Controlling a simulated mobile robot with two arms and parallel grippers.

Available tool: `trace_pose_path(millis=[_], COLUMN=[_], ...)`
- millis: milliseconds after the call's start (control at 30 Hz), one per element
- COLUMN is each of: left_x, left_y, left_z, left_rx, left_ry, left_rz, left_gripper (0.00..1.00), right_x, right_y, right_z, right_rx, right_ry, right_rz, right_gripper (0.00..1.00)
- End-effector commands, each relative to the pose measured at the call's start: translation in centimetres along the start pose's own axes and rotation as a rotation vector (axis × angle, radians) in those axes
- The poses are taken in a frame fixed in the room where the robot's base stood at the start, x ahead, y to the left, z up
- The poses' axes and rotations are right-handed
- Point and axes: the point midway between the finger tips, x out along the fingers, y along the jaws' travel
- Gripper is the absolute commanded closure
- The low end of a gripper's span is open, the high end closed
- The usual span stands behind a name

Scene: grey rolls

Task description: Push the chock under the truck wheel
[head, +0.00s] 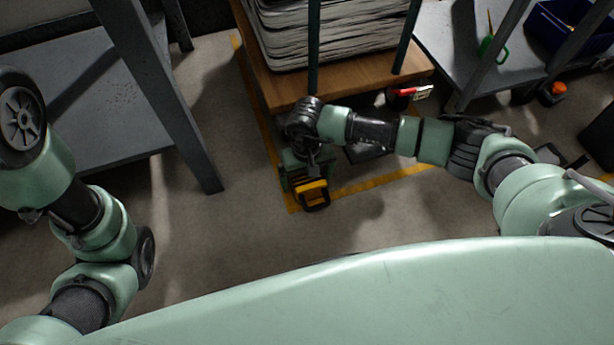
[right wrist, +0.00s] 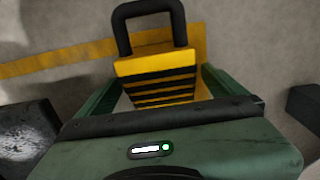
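The chock (head: 313,194) is a yellow wedge with black stripes and a black loop handle. It stands on the floor near the truck's front left corner and shows large in the right wrist view (right wrist: 157,72). My right gripper (head: 303,178) points down at it. Its green fingers lie one on each side of the chock, with thin gaps beside the striped face. The truck (head: 290,90) has a wooden deck. I cannot make out its wheel; my right arm and the deck cover that area. My left arm is at the left; its gripper is out of view.
A stack of grey sheet-like goods (head: 325,35) stands on the deck between dark posts. Yellow tape (head: 385,180) marks the floor. A grey shelf (head: 100,100) is at the left, a grey table (head: 450,45) with a blue bin (head: 570,25) at the right. Floor in front is clear.

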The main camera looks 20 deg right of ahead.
Motion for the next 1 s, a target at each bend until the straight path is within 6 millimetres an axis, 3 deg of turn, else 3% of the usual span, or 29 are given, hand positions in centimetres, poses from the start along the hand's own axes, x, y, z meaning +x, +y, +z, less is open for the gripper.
trace_pose_path(millis=[367, 800, 1000], left_x=[0.3, 4.7, 5.1], left_y=[-0.1, -0.9, -1.0], left_z=[0.1, 1.6, 1.7], left_rx=[0.000, 0.000, 0.000], left_ry=[0.001, 0.002, 0.003], left_rz=[0.000, 0.000, 0.000], left_gripper=[0.64, 0.64, 0.64], right_x=[-0.3, -7.0, -7.9], right_y=[0.1, 0.1, 0.0], right_z=[0.1, 0.0, 0.0], right_rx=[0.000, -0.001, 0.000], right_ry=[-0.002, 0.001, 0.000], right_rz=[0.002, 0.001, 0.001], right_gripper=[0.02, 0.02, 0.02])
